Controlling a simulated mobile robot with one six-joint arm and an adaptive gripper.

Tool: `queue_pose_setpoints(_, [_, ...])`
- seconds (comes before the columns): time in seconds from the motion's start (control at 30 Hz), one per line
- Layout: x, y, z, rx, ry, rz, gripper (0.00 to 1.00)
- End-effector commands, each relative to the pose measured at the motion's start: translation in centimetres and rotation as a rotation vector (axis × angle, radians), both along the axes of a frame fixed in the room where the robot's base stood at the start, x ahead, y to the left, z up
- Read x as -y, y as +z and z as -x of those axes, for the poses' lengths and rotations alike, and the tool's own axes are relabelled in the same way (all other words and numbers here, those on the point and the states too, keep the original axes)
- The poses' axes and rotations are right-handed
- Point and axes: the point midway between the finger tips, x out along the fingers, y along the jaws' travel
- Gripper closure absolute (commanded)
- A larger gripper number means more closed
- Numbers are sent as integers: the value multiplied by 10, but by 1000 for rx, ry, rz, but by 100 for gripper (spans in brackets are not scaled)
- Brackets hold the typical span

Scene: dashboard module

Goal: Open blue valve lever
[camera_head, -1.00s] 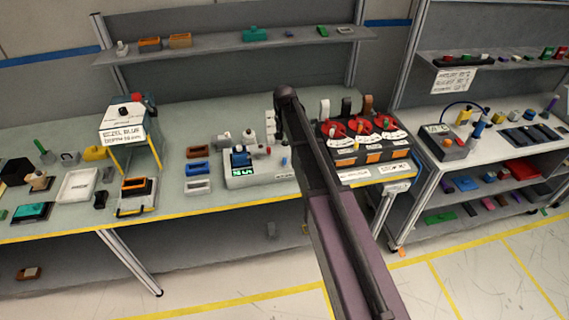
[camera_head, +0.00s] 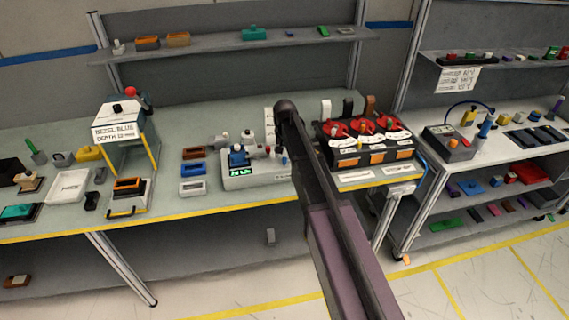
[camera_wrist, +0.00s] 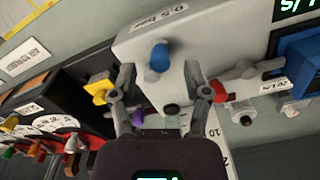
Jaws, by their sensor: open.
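The blue valve lever (camera_wrist: 159,58) stands on the pale face of a white module (camera_wrist: 150,38) marked "0.5 bar" in the wrist view. My gripper (camera_wrist: 159,70) is open, with one fingertip to each side of the lever in the picture. I see no finger touching it, and the depth between them is hard to judge. In the head view the white module (camera_head: 250,181) sits on the bench beside my arm. My gripper is hidden there behind my own arm.
A red lever (camera_wrist: 217,92) and a grey knob lie close to the right finger in the wrist view. A yellow part (camera_wrist: 99,88) is near the left finger. A blue block (camera_head: 238,157) sits on the module's left. A black panel with red dials (camera_head: 365,135) stands to the right.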

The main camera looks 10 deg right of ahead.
Motion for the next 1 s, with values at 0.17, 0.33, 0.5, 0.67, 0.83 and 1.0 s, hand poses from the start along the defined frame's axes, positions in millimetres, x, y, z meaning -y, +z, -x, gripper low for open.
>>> queue_pose_setpoints(0.17, [0, -15, 0, 0, 0, 0, 39])
queue_pose_setpoints(0.33, [0, -21, 0, 0, 0, 0, 39])
queue_pose_setpoints(0.5, [0, -23, 0, 0, 0, 0, 39])
queue_pose_setpoints(0.67, [0, -22, 0, 0, 0, 0, 39])
queue_pose_setpoints(0.83, [0, -22, 0, 0, 0, 0, 50])
queue_pose_setpoints(1.0, [0, -22, 0, 0, 0, 0, 100])
